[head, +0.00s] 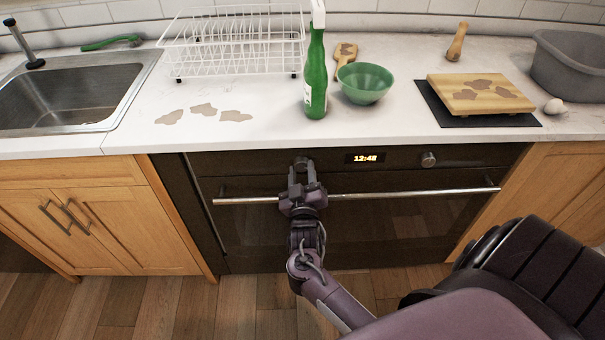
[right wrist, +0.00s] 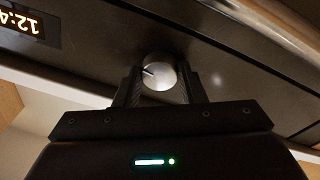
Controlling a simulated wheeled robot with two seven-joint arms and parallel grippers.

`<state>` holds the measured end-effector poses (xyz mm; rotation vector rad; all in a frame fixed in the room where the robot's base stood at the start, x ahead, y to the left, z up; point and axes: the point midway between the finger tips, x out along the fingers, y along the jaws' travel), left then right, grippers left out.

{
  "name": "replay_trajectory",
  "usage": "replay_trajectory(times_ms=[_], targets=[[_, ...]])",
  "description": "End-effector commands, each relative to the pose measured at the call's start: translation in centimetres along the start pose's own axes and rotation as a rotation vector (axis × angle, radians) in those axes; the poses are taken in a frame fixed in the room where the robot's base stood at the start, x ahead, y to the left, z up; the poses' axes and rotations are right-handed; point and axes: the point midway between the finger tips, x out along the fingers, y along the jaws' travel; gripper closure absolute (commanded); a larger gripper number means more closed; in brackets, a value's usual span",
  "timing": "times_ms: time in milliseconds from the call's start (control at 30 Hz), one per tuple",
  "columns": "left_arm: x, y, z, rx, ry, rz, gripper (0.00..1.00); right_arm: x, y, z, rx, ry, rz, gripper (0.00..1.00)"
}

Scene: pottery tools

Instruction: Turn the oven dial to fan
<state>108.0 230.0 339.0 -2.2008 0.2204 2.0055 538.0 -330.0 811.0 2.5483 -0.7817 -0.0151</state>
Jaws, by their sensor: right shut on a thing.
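The oven (head: 400,225) is dark, with a long metal handle bar (head: 400,193) and a lit clock (head: 367,158) reading 12:48. My right gripper (head: 301,172) reaches up to the control panel, left of the clock. It is shut on the left oven dial (head: 301,162), mostly hidden there by the fingers. In the right wrist view the round silver dial (right wrist: 159,72) sits between the two fingertips (right wrist: 158,82), with a dark pointer mark on its face. No dial symbols are readable. A second silver dial (head: 428,159) is right of the clock. My left gripper is not in view.
The handle bar runs just below the panel, close to my right gripper. On the counter above stand a green bottle (head: 316,75), a green bowl (head: 365,84), a white dish rack (head: 233,45), a wooden board (head: 480,93) and a grey tub (head: 572,67).

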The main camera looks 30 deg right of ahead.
Motion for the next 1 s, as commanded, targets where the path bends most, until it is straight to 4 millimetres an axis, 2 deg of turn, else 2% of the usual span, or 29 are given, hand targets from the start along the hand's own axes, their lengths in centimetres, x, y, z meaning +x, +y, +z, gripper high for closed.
replay_trajectory(times_ms=[400,1000], targets=[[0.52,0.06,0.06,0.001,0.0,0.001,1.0,-0.02,-0.19,0.01,0.269,-0.022,0.028,0.86],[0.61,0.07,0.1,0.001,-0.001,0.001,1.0,0.0,-0.17,-0.06,0.345,-0.026,0.036,0.86]])
